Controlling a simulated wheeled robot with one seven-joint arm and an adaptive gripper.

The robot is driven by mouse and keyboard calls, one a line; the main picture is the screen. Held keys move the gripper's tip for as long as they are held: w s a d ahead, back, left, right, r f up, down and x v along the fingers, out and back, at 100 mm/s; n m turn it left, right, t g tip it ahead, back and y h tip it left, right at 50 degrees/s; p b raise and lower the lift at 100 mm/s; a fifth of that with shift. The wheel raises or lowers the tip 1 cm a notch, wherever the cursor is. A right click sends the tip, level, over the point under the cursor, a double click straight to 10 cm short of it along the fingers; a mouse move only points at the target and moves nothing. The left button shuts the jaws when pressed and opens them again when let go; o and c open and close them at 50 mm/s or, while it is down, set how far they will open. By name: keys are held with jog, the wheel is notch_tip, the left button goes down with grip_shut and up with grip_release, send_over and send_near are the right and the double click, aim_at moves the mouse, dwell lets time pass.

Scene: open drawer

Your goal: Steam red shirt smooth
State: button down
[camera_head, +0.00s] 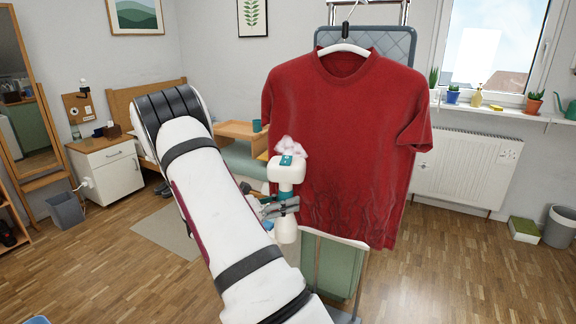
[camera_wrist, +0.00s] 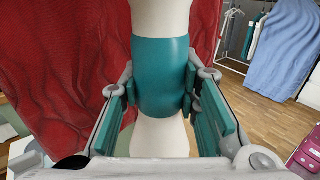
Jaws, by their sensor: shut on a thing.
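The red shirt (camera_head: 345,130) hangs on a white hanger (camera_head: 343,48) in front of a grey-blue padded board (camera_head: 395,45). Its upper part looks fairly smooth; wavy creases show along its lower part. My gripper (camera_head: 284,207) is shut on the white and teal steamer (camera_head: 286,172), which is upright at the shirt's left side. A pale puff of steam (camera_head: 290,146) shows at its head. In the wrist view my gripper's fingers (camera_wrist: 163,100) clasp the steamer's teal band (camera_wrist: 161,72), with creased red shirt (camera_wrist: 75,70) behind it. I cannot tell whether the steamer touches the cloth.
A green panel (camera_head: 338,262) stands below the shirt. A radiator (camera_head: 465,170) and a windowsill (camera_head: 490,113) with pots are at the right. A bed and a white cabinet (camera_head: 108,168) are at the left. Wooden floor (camera_head: 440,280) is clear at the lower right.

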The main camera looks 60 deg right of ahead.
dwell(0.4)
jog(key=shift+w+a+f+b, duration=0.1)
jog(key=shift+f+b, duration=0.35)
jog(key=shift+b, duration=0.1)
jog(key=a+f+b, duration=0.2)
jog(key=f+b, duration=0.5)
jog(key=b, duration=0.2)
jog(key=a+f+b, duration=0.2)
jog(key=f+b, duration=0.6)
jog(key=b, duration=0.1)
jog(key=shift+s+a, duration=0.3)
jog(key=shift+w+d+r+b, duration=0.15)
jog(key=shift+d+b, duration=0.85)
jog(key=shift+d, duration=1.45)
